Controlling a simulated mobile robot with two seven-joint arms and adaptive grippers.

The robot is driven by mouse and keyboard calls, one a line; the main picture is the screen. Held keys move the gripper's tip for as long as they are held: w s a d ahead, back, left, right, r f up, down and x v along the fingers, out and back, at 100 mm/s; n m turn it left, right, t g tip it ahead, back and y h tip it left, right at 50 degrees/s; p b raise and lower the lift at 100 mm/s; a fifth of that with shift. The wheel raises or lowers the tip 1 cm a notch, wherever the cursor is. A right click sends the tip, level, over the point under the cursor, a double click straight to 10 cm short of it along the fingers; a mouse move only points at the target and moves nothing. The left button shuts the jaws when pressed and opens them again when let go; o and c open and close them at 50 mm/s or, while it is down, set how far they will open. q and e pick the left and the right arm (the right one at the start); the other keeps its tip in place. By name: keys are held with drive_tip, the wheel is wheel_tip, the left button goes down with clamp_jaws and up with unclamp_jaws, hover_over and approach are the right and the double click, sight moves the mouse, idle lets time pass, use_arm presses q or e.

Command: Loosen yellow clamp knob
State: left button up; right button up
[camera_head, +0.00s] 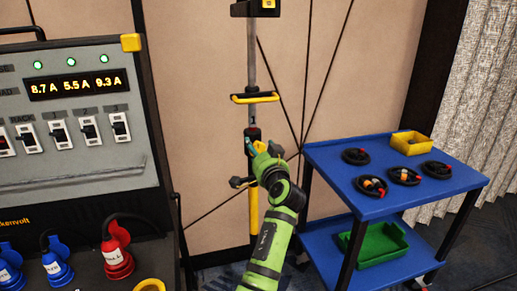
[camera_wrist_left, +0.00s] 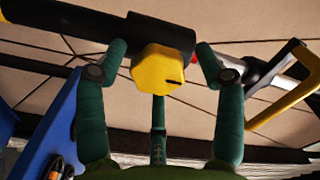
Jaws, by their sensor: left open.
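The yellow clamp knob (camera_wrist_left: 158,70) sits on a black clamp collar (camera_wrist_left: 160,33) around the stand's pole and has a dark slot mark on its face. In the head view the knob (camera_head: 259,146) is small and partly hidden behind my left gripper (camera_head: 262,150). In the left wrist view my left gripper (camera_wrist_left: 162,55) is open, with a green finger on each side of the knob and a third below it. Gaps show between the side fingers and the knob; I cannot tell whether the third finger touches it. My right gripper is not in view.
A blue cart (camera_head: 325,158) with coiled cables, a yellow bin (camera_head: 410,143) and a green tray (camera_head: 372,246) stands right. A power panel (camera_head: 70,150) with switches and plugs is left.

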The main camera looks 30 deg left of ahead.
use_arm(q)
drive_tip(key=shift+w+a, duration=0.2)
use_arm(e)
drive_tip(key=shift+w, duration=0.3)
use_arm(q)
drive_tip(key=c, duration=1.2)
drive_tip(key=shift+o, duration=0.2)
drive_tip(key=shift+r, duration=0.1)
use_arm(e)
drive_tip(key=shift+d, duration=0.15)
